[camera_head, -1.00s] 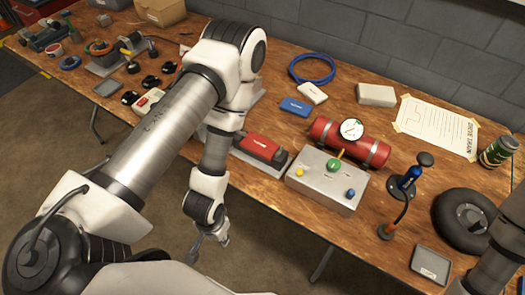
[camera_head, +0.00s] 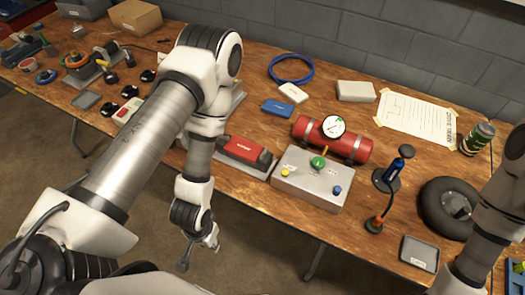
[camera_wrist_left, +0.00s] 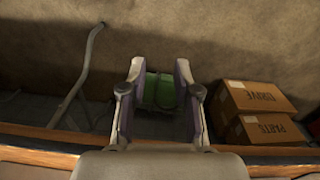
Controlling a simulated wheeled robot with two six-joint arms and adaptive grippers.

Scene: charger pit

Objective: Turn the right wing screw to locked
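A grey metal box (camera_head: 312,182) stands near the table's front edge. My right gripper is out of view.
A red cylinder with a gauge (camera_head: 333,126) lies behind the box. A red block (camera_head: 243,149) sits left of it. Cartons (camera_wrist_left: 258,97) and a green object (camera_wrist_left: 160,91) are below.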

